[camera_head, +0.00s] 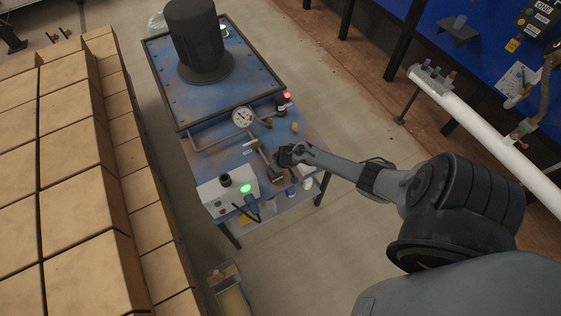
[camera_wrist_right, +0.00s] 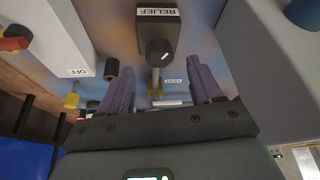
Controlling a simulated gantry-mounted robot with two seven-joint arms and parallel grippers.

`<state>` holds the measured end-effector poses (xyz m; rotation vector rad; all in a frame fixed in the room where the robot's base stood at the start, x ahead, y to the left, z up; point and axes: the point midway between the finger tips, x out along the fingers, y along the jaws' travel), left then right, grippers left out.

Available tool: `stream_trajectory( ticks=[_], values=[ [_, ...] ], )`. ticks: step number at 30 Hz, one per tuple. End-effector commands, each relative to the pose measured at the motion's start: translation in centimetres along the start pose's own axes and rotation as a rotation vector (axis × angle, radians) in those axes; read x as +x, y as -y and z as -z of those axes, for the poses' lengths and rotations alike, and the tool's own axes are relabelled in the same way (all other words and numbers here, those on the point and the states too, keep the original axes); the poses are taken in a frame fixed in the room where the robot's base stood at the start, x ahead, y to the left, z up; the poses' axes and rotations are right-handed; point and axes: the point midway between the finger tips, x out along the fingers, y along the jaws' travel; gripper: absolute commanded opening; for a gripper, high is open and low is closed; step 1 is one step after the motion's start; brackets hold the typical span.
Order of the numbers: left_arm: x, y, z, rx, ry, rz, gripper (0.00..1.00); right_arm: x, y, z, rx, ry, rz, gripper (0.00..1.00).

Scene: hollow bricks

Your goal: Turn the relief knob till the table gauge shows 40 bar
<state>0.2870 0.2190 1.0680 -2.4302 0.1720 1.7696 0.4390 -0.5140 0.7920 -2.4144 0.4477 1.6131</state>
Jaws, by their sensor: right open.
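The relief knob (camera_wrist_right: 158,50) is a black round knob with a white mark, on a dark block labelled RELIEF in the right wrist view. My right gripper (camera_wrist_right: 163,86) is open; its two fingers point toward the block, and the knob lies between their lines, apart from both. In the head view my right gripper (camera_head: 285,155) hovers over the blue bench and hides part of it. The table gauge (camera_head: 243,117) is a round white dial on the bench's pipework; its reading is too small to tell. My left gripper is not in view.
A white control box (camera_head: 212,197) with a lit green button stands at the bench's near left. A dark cylinder (camera_head: 194,40) stands on the rear plate. Stacked bricks (camera_head: 70,150) fill the left side.

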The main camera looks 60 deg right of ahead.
Motion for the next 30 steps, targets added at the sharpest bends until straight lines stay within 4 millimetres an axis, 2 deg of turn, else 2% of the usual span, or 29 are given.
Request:
stream_trajectory(
  ticks=[1, 3, 12, 18, 30],
  values=[
    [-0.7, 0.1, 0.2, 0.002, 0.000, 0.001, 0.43, -1.2, 0.0, 0.1, -0.002, 0.000, 0.000, 0.64],
    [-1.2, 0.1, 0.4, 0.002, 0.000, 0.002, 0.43, -2.4, 0.0, 0.1, -0.002, -0.001, 0.000, 0.64],
    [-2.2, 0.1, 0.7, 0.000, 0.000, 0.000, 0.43, -6.2, 0.0, 0.0, -0.001, 0.000, 0.001, 0.64],
    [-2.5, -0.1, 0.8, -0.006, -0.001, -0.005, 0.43, -7.2, 0.0, 0.0, 0.001, -0.001, 0.000, 0.64],
    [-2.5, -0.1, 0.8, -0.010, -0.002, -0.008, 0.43, -7.3, 0.0, 0.0, 0.000, 0.000, 0.000, 0.64]
  ],
)
